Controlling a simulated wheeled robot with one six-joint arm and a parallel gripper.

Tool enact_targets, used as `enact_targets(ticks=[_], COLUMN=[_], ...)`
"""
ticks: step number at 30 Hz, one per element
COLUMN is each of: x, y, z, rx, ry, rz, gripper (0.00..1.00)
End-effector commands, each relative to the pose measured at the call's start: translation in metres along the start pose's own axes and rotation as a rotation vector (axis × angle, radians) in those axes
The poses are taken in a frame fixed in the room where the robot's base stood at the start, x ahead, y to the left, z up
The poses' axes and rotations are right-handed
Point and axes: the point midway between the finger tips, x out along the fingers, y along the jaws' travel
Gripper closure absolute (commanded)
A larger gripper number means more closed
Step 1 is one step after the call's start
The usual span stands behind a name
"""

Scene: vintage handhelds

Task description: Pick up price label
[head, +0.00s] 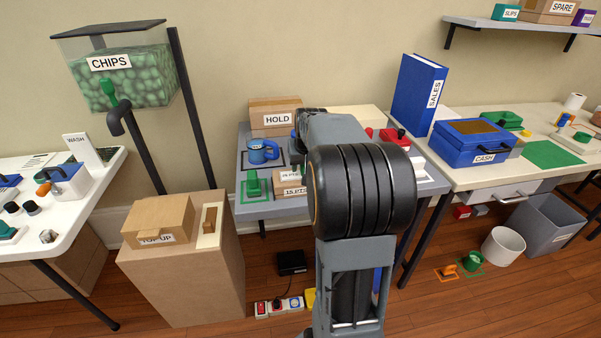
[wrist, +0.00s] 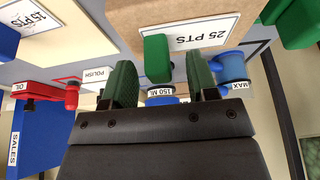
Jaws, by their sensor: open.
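A white price label reading "25 PTS" (wrist: 203,36) is on the face of a cardboard box in the wrist view, with a green tab (wrist: 157,58) beside its lower left edge. My gripper (wrist: 161,78) is open, with one dark green finger on each side of the tab's lower end. I cannot tell whether the fingers touch it. Another price label, "15 PTS" (wrist: 33,18), shows at the top left.
A blue mug (head: 262,151) and a green stand (head: 253,186) are close by on the grey table (head: 243,156). A "HOLD" box (head: 275,118) stands behind. A red "OIL" container (wrist: 38,91) shows left in the wrist view. A blue "SALES" binder (head: 418,92) stands to the right.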

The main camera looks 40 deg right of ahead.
Motion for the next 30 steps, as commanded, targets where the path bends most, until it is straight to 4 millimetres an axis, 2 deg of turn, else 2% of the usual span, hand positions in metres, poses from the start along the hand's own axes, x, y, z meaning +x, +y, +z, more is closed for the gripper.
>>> enact_targets(ticks=[3, 12, 26, 30], x=[0.0094, 0.0109, 0.0108, 0.0107], y=[0.0002, 0.0005, 0.0004, 0.0003], z=[0.0005, 0.0002, 0.0002, 0.0002], rx=[0.0, 0.001, 0.001, 0.001], ry=[-0.002, 0.0, 0.0, 0.0], rz=[0.0, 0.0, 0.0, 0.0], gripper=[0.47, 0.48, 0.92, 0.94])
